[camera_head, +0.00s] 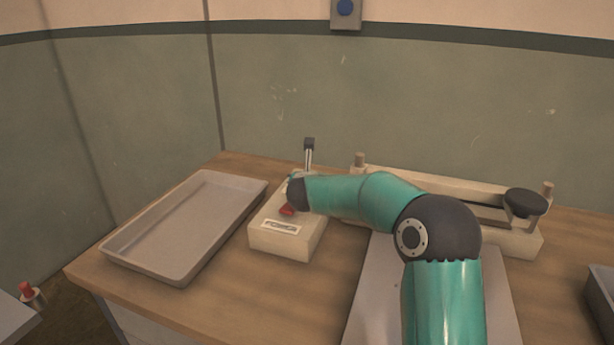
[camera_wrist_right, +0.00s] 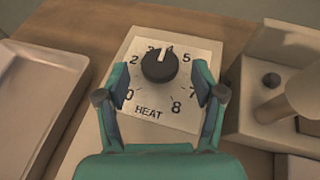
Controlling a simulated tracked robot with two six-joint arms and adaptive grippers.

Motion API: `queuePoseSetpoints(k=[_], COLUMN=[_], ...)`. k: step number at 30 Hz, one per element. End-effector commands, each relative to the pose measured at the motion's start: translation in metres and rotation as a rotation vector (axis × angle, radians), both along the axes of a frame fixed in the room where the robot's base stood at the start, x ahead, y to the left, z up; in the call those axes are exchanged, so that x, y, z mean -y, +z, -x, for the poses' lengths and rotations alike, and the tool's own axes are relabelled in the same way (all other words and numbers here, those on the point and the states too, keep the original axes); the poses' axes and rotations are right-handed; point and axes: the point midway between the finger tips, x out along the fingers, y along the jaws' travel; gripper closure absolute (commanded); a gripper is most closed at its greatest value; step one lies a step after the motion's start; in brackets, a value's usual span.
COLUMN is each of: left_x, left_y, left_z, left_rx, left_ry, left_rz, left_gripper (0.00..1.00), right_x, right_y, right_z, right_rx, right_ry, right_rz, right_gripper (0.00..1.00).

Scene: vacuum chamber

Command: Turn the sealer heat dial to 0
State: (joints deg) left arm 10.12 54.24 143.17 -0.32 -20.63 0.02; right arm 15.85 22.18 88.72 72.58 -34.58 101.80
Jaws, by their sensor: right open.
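The heat dial is a round black knob (camera_wrist_right: 159,65) with a white pointer mark, on a white plate (camera_wrist_right: 150,105) marked HEAT with numbers around it. The pointer is turned up, close to the 4. My right gripper (camera_wrist_right: 160,86) is open, its fingers on either side of the knob and apart from it. In the head view, the beige control box (camera_head: 284,240) stands on the table, and my right arm reaches over it from the right. The knob is hidden there behind my arm. My left gripper is in neither view.
A grey tray (camera_head: 185,228) lies left of the box. A lever (camera_head: 309,155) stands behind the box, and a red part (camera_head: 287,210) shows on its top. The long beige sealer (camera_head: 515,240) with a black knob (camera_head: 524,203) is at right.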

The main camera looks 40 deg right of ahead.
Motion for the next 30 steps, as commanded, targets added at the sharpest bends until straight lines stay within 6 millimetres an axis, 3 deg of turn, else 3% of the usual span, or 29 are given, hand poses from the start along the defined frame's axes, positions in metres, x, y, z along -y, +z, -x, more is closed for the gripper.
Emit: queuePoseSetpoints(k=[6,16,26,27,30], left_x=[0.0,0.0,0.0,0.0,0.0], left_y=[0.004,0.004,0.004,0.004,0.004], left_z=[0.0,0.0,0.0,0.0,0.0], left_rx=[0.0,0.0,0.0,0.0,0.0], left_ry=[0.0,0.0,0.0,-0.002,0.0], left_rz=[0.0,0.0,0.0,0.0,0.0], left_gripper=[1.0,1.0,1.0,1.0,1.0], right_x=[0.013,0.015,0.014,0.007,0.012], right_y=[-0.007,-0.008,-0.008,-0.008,-0.008], right_z=[-0.013,-0.014,-0.014,-0.016,-0.015], right_rx=[0.0,0.001,0.001,-0.001,0.0], right_ry=[0.0,0.0,0.0,0.006,0.005], right_rz=[0.0,0.001,0.001,0.001,0.0], right_gripper=[0.32,0.32,0.87,0.89,0.9])
